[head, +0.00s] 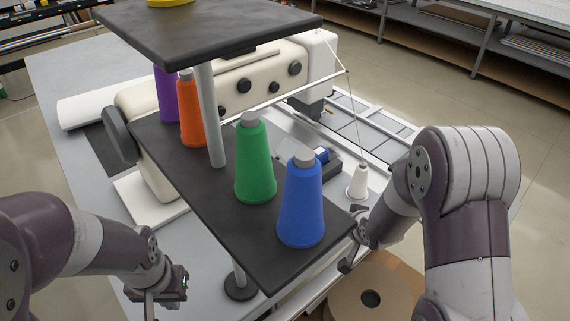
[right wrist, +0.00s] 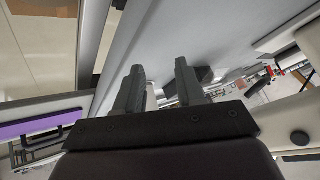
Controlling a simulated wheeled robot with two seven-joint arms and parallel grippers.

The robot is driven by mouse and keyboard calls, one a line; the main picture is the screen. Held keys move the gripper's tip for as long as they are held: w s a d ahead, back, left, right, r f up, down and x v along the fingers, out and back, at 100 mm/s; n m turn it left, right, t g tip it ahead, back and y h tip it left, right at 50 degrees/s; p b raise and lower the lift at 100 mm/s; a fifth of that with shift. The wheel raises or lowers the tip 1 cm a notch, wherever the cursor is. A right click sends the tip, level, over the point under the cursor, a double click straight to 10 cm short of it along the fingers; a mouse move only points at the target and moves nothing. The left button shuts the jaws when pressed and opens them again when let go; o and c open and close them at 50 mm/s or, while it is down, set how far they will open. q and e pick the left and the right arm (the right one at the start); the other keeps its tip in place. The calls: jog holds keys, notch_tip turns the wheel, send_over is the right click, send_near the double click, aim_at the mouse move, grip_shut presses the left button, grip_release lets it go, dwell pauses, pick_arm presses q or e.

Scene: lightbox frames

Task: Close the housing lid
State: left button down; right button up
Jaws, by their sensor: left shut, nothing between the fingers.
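A cream sewing machine (head: 225,85) stands on a grey table behind the thread rack. A small dark box-like housing (head: 322,168) with a blue piece (head: 322,155) at its top sits near the machine, partly hidden by the green and blue cones. I cannot clearly make out its lid or the lid's angle. My left gripper (head: 154,298) is shut and empty at the table's left front, away from the housing. My right gripper (head: 347,264) is partly hidden beside the rack's right corner; the right wrist view shows its two fingers (right wrist: 158,88) apart with nothing held between them.
The black rack shelf (head: 185,170) carries purple, orange, green (head: 255,165) and blue (head: 301,205) thread cones. An upper shelf (head: 210,32) stands on a grey post above it. A small white cone (head: 358,181) is right of the housing.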

jog(key=w+t+y+p, duration=0.1)
jog(key=w+a+m+t+y+p, duration=0.1)
jog(key=w, duration=0.1)
jog(key=w+a+r+m+t+y, duration=0.1)
jog(key=w, duration=0.1)
jog(key=shift+w+a+p, duration=0.15)
jog(key=shift+a+p, duration=0.1)
jog(key=shift+p, duration=0.15)
jog(key=a+m+t+y+p, duration=0.1)
jog(key=s+a+r+m+t+y+p, duration=0.1)
jog(key=y, duration=0.1)
jog(key=a+r+m+t+y, duration=0.1)
jog(key=y, duration=0.1)
jog(key=shift+s+a+r+p, duration=0.15)
jog(key=shift+a+r+p, duration=0.15)
jog(key=shift+p, duration=0.1)
jog(key=shift+s+a+r+m+y, duration=0.2)
jog(key=shift+m+y, duration=0.1)
jog(key=shift+y, duration=0.3)
jog(key=shift+w+a+t, duration=0.15)
jog(key=shift+w+t, duration=0.05)
jog(key=shift+t, duration=0.1)
jog(key=p+x, duration=0.3)
jog(key=x, duration=0.9)
jog(key=shift+a, duration=0.1)
jog(key=shift+s+f, duration=0.1)
grip_shut()
